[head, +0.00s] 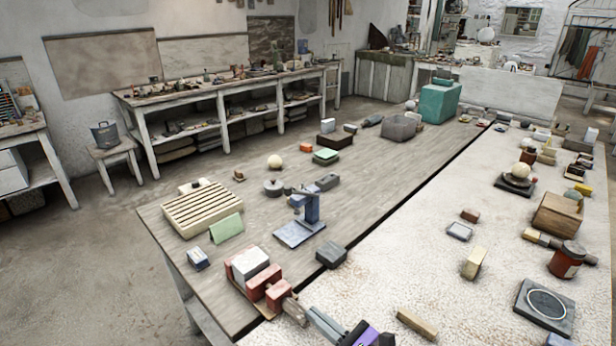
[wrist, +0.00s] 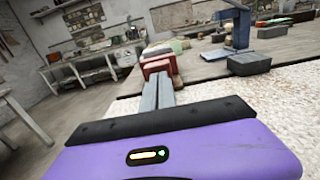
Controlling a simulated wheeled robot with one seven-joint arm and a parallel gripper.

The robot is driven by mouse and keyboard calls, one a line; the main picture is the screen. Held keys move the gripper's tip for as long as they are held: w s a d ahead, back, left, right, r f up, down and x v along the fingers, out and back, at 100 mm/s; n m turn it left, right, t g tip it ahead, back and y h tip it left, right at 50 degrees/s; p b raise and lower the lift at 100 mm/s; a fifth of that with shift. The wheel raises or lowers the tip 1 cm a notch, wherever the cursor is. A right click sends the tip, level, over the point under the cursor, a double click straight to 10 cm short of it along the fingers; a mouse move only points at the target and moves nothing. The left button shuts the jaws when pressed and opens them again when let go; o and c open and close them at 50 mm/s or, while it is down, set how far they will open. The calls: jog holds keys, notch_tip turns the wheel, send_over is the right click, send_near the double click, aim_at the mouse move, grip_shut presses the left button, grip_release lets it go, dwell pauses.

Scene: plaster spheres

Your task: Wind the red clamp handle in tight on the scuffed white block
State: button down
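The red clamp (head: 278,293) stands near the front edge of the wooden bench. The white block (head: 250,262) sits between its red jaws. A narrow bar, seemingly the handle end (head: 294,309), sticks out from the clamp's near side. My gripper (head: 313,312) comes in from the lower right, its fingertips close to that bar; contact is unclear. In the wrist view my grey fingers (wrist: 158,82) lie side by side with no clear gap, pointing at the clamp's red end (wrist: 158,65). The fingers hide the handle there, and no held thing shows between them.
A blue stand (head: 308,210) and a dark grey block (head: 331,255) are behind and right of the clamp. A slatted wooden rack (head: 203,207) and a small blue-white block (head: 198,258) lie left. A tan block (head: 417,324) lies on the pale surface right of my gripper.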

jog(key=shift+w+d+f, duration=0.1)
jog(key=shift+d+f, duration=0.1)
jog(key=shift+f, duration=0.15)
dwell(0.4)
jog(key=shift+r, duration=0.1)
jog(key=shift+w+d+r, duration=0.1)
jog(key=shift+d+r, duration=0.1)
jog(key=shift+r, duration=0.15)
jog(key=shift+p+v, duration=0.6)
jog(key=shift+v, duration=2.3)
jog(key=shift+r, duration=0.2)
